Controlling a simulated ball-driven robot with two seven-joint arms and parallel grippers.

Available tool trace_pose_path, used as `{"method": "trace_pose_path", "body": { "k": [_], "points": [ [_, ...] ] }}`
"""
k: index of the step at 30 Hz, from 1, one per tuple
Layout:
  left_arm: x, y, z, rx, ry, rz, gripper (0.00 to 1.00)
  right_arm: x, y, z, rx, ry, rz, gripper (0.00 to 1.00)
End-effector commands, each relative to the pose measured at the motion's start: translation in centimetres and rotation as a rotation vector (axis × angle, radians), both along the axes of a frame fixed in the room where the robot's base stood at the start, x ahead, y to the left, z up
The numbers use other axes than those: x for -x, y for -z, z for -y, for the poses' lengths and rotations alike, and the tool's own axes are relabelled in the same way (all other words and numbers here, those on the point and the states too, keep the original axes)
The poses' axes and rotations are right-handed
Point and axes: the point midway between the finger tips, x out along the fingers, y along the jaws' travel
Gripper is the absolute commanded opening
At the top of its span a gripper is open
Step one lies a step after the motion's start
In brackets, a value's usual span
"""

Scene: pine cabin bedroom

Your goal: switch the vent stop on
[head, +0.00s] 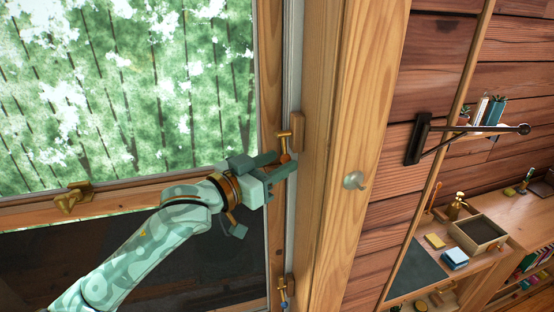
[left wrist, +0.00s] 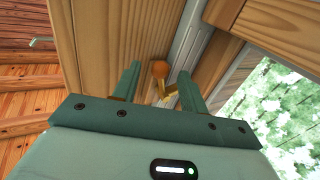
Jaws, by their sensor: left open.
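A small brass lever (head: 284,137) with an orange ball end (head: 285,157) sits on the wooden window frame, beside a small wooden block. It appears to be the vent stop; no label shows. The ball hangs at the lever's lower end. My left gripper (head: 283,164) is open at the ball, fingers pointing at the frame. In the left wrist view the orange ball (left wrist: 160,69) and brass lever (left wrist: 169,93) show between the two spread fingers (left wrist: 160,76). Whether a finger touches the ball cannot be told. My right gripper is not in view.
A second brass fitting with a blue end (head: 284,292) is lower on the frame. A brass handle (head: 72,198) is on the window's lower rail. A round knob (head: 355,181) and a dark bracket (head: 420,138) stick out at right. A desk (head: 408,287) stands beyond.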

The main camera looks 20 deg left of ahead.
Motion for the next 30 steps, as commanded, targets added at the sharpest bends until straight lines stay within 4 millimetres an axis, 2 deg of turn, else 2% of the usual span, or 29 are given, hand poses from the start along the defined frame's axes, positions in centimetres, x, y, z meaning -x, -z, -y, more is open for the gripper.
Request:
{"method": "trace_pose_path", "body": {
  "k": [10,11,15,21,30],
  "points": [
    [-0.5,0.0,0.3,0.0,0.0,0.0,0.43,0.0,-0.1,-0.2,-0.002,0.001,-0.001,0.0],
    [-0.5,0.0,0.3,0.0,0.0,0.0,0.38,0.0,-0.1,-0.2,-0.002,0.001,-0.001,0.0],
    [-0.5,0.1,0.3,0.0,0.0,0.0,0.0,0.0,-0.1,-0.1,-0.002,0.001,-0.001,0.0],
    [-0.7,0.4,0.1,-0.022,-0.001,0.032,0.0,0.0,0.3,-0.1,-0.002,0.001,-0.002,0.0],
    [-2.2,1.3,-0.9,-0.221,-0.001,0.325,0.0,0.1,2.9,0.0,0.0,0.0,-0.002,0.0]
  ]
}}
